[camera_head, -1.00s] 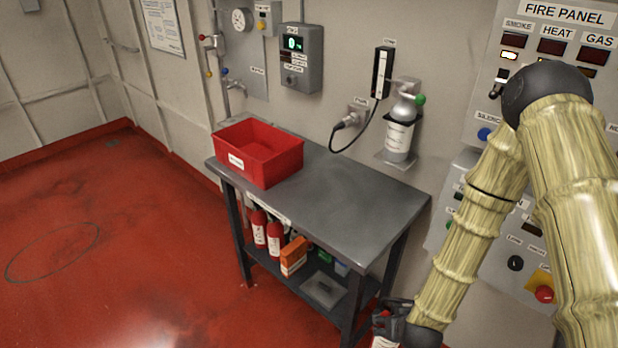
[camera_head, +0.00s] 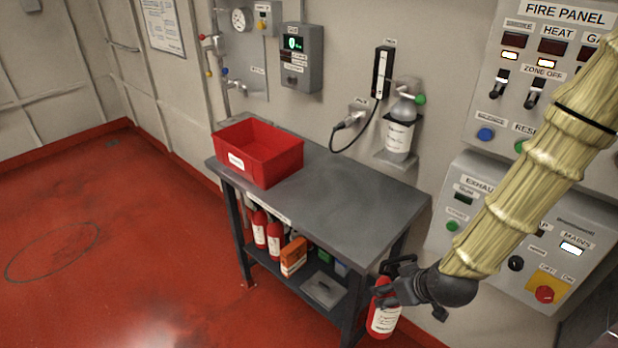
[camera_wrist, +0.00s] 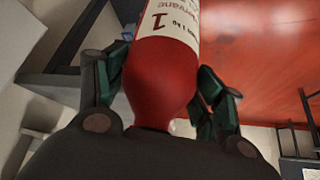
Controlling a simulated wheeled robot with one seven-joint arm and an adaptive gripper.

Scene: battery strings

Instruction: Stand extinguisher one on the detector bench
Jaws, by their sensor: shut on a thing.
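Extinguisher one is a red cylinder (camera_head: 384,312) with a white label, and it hangs roughly upright, slightly tilted, at the right front of the bench in the head view. My gripper (camera_head: 392,283) is shut on its upper part, below the bench top's level. In the wrist view the extinguisher (camera_wrist: 160,80) sits between my gripper's two fingers (camera_wrist: 160,90), with a "1" on its label. The detector bench (camera_head: 345,197) is a dark grey table with a clear top at middle and right.
A red bin (camera_head: 283,168) stands on the bench's left end. Two more red extinguishers (camera_head: 267,236), an orange box (camera_head: 293,256) and a grey case (camera_head: 322,289) are on the lower shelf. A gas cylinder (camera_head: 399,135) hangs on the wall behind the bench. Control panels (camera_head: 560,215) are at right.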

